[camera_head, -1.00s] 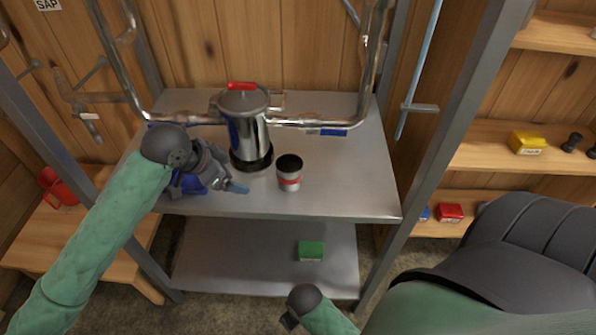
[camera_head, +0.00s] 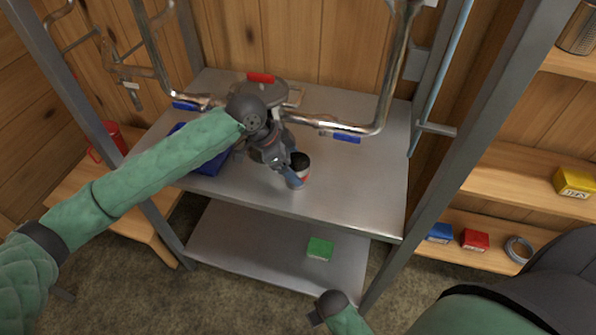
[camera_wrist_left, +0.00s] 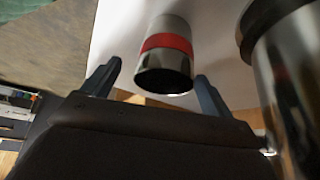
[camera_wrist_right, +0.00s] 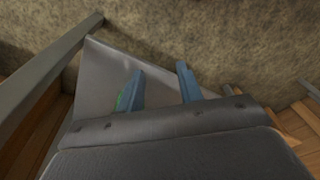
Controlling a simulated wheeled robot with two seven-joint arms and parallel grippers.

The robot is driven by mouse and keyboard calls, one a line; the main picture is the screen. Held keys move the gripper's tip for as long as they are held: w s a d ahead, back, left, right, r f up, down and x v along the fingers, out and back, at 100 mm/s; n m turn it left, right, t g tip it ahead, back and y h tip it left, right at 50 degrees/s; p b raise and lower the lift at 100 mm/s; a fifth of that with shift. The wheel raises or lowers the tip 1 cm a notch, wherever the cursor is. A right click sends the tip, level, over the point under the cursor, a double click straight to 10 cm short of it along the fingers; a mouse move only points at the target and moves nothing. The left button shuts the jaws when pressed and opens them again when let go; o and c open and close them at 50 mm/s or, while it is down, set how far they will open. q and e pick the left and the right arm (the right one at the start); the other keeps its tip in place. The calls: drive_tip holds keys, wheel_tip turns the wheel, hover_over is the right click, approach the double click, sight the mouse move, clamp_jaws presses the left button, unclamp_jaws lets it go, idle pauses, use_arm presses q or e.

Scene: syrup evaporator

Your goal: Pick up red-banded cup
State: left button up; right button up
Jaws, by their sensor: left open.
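The red-banded cup (camera_head: 302,163) stands upright on the upper metal shelf, a steel cup with a dark top and a red band. My left gripper (camera_head: 290,176) is at its near left side and hides part of it. My right gripper (camera_wrist_right: 162,78) is open and empty, low in front of the shelving. In the head view its fingers are not clear.
A steel pot (camera_head: 268,92) with a red handle stands behind my left gripper, close to the cup; it also shows in the left wrist view (camera_wrist_left: 300,75). A blue object (camera_head: 208,160) lies left on the shelf. Pipes (camera_head: 350,127) run behind. The shelf's right side (camera_head: 370,190) is clear.

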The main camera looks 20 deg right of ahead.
sight(300, 164)
use_arm(q)
drive_tip(key=x, duration=0.1)
drive_tip(key=p+x, duration=0.2)
drive_tip(key=x, duration=0.1)
drive_tip(key=shift+w+f, duration=0.1)
drive_tip(key=shift+w, duration=0.2)
drive_tip(key=shift+f, duration=0.3)
use_arm(e)
wheel_tip(300, 164, down, 8)
drive_tip(key=s+d, duration=0.1)
drive_tip(key=s, duration=0.1)
drive_tip(key=shift+s+d, duration=0.15)
drive_tip(key=shift+f, duration=0.1)
use_arm(q)
drive_tip(key=c, duration=1.1)
drive_tip(key=shift+r, duration=0.1)
